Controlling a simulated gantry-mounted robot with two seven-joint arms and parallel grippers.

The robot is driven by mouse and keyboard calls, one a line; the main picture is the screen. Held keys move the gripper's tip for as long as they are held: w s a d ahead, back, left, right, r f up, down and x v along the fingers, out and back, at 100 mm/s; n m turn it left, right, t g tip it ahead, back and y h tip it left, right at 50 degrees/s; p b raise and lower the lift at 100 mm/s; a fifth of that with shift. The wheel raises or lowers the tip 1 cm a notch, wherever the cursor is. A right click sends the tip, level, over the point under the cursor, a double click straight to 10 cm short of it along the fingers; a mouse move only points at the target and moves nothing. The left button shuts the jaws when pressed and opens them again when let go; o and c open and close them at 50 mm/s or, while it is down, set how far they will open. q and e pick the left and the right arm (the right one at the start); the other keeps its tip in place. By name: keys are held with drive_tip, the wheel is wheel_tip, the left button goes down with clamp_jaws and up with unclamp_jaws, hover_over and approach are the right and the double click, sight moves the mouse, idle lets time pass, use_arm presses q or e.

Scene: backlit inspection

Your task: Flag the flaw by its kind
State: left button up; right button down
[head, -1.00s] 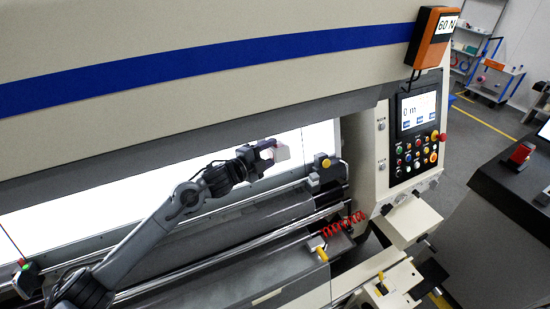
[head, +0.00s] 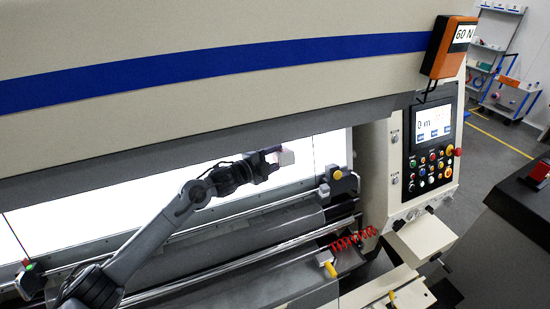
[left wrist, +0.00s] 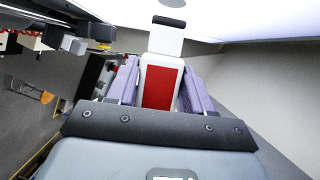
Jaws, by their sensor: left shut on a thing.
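My left gripper (head: 274,160) is in front of the bright backlit panel (head: 110,190), near its right end. It is shut on a small block, which looks pale pinkish white in the head view (head: 287,158). In the left wrist view the held block (left wrist: 160,84) is white with a red face and a dark tip, between two purple-grey fingers. A round dark spot shows on the bright surface past the tip; I cannot tell what it is. No flaw can be made out on the panel in the head view. My right gripper is not in view.
Shiny rollers (head: 240,262) run below the panel. A yellow-knobbed fixture (head: 338,176) stands right of the gripper, with a red coiled cable (head: 352,240) below it. A control console (head: 428,135) and an orange "60 N" box (head: 448,48) are at right.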

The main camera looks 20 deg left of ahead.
sight(284, 161)
use_arm(q)
drive_tip(key=shift+w+a+f+b, duration=0.3)
drive_tip(key=shift+w+a+b, duration=0.35)
drive_tip(key=shift+w+b, duration=0.05)
idle(1.0)
idle(0.4)
drive_tip(key=shift+s+d+r+p, duration=0.5)
drive_tip(key=shift+s+d+p, duration=0.3)
drive_tip(key=shift+s+p, duration=0.05)
drive_tip(key=shift+s+d+r+p, duration=0.35)
drive_tip(key=shift+s+d+p, duration=0.2)
drive_tip(key=shift+s+d, duration=0.25)
drive_tip(key=shift+s+d+r+p, duration=0.3)
drive_tip(key=shift+s+d+p, duration=0.25)
drive_tip(key=shift+s+d, duration=0.2)
drive_tip(key=shift+f, duration=0.1)
